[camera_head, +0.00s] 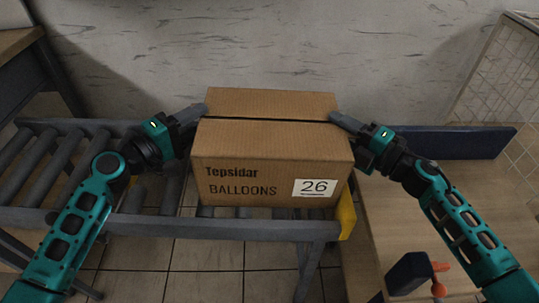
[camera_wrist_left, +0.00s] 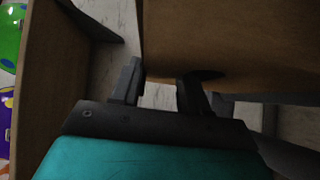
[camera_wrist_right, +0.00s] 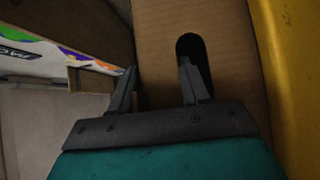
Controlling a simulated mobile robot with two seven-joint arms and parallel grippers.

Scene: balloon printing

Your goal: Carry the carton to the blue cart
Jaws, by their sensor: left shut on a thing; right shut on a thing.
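The brown carton (camera_head: 265,160), printed "Tepsidar BALLOONS" with a white "26" label, is upright between my two grippers in the head view. My left gripper (camera_head: 196,120) is shut on its left end; in the left wrist view the carton (camera_wrist_left: 230,40) fills the upper right. My right gripper (camera_head: 342,122) is shut on its right end. In the right wrist view one finger reaches into a dark slot in the carton wall (camera_wrist_right: 160,50). I cannot tell whether the carton's underside touches the conveyor. I cannot identify the blue cart for certain.
A grey roller conveyor (camera_head: 60,163) runs at the left and below the carton, with a yellow end piece (camera_head: 347,215). At the right is a wooden surface (camera_head: 400,235) with a dark blue panel (camera_head: 455,142) behind it and a dark blue and orange item (camera_head: 410,273) at the front.

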